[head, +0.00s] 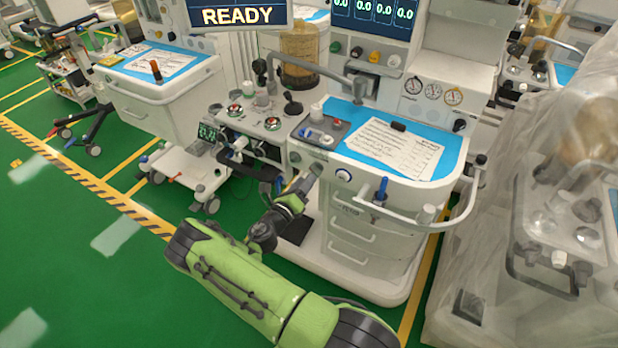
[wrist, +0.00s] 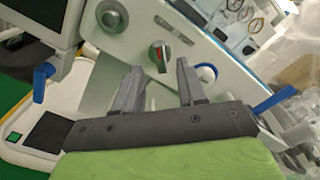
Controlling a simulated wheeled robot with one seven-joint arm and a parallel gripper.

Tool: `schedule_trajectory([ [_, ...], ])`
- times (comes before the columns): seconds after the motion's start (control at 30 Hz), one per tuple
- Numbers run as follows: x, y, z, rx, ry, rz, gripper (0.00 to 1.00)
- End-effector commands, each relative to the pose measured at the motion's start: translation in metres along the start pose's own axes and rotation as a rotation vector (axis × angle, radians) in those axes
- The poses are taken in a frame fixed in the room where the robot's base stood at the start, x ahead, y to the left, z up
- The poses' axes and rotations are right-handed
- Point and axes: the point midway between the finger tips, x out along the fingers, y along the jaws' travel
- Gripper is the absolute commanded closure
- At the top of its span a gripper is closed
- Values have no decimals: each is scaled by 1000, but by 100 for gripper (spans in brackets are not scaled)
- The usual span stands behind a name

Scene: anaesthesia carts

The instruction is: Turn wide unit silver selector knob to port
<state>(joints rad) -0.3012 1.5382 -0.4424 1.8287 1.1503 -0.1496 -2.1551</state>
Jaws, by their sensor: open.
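The silver selector knob (wrist: 160,55) shows in the wrist view on the light front panel of the wide unit (head: 400,190). It is round, with a bar-like grip and small red and green marks. My gripper (wrist: 157,72) is open, with one finger to the lower left of the knob and one to its lower right. The fingers look short of the knob or just at it; I cannot tell the exact gap. In the head view my gripper (head: 307,181) is at the left part of the panel and largely covers the knob's area.
A white knob with a blue ring (wrist: 206,73) is close right of my right finger. A grey round knob (wrist: 112,17) is to the upper left. A side rail (head: 455,205) curves around the unit's right corner. Green floor is open at left.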

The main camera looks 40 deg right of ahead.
Motion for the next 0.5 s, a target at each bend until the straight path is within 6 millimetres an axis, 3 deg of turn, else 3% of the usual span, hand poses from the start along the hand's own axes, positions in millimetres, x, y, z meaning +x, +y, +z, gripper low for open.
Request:
schedule_trajectory([
  [0.1,23,0,-1,5,2,-2,60],
  [0.2,34,0,-1,4,1,-1,60],
  [0.5,38,0,0,1,0,1,60],
])
